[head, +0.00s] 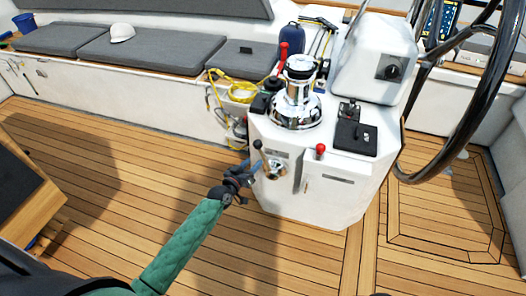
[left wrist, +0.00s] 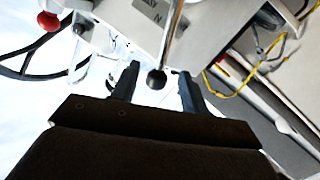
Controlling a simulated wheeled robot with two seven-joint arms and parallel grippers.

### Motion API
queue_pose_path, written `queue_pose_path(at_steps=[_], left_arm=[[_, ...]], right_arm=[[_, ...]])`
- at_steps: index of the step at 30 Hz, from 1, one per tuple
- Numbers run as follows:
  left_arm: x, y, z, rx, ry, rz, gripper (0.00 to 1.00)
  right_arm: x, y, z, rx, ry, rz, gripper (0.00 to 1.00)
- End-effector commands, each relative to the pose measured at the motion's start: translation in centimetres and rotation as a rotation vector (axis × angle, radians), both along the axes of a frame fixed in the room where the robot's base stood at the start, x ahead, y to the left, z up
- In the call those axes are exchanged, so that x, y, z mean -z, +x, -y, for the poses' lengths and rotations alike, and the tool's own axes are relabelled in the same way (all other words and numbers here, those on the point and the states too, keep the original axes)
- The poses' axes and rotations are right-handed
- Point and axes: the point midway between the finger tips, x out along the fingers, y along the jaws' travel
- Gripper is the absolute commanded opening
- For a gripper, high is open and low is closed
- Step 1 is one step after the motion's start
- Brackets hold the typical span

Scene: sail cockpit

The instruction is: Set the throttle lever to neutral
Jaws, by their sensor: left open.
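The throttle lever (head: 264,156) is on the side face of the white console, with a round metal hub and a dark knob tilted up and to the left. In the left wrist view its metal shaft (left wrist: 175,35) ends in a dark ball knob (left wrist: 157,79). My left gripper (head: 252,165) is beside the lever, close to the console. In the left wrist view the gripper (left wrist: 157,85) is open, and the knob appears between its two fingers, with gaps on both sides. I cannot tell how deep the knob sits. A label plate marked N (left wrist: 155,12) is near the shaft. My right gripper is not visible.
The white console (head: 310,195) carries a chrome winch (head: 297,95), a red-knobbed lever (head: 320,150) and a black panel (head: 355,137). A black steering wheel (head: 488,100) stands at right. Yellow rope (head: 242,92) hangs by the bench.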

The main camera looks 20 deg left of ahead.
Motion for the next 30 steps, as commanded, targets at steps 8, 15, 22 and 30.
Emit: queue_pose_path(at_steps=[8,15,22,30], left_arm=[[-1.5,0.7,-0.7,-0.045,0.011,0.082,0.45],[-1.6,3.4,0.0,-0.044,0.010,0.081,0.45],[-1.5,6.1,0.7,-0.043,0.011,0.079,0.45],[-1.4,7.7,1.1,-0.043,0.011,0.079,0.45]], right_arm=[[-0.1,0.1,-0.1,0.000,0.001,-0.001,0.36],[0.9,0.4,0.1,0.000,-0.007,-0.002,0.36],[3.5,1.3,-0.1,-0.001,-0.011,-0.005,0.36],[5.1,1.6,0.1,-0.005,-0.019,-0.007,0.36]])
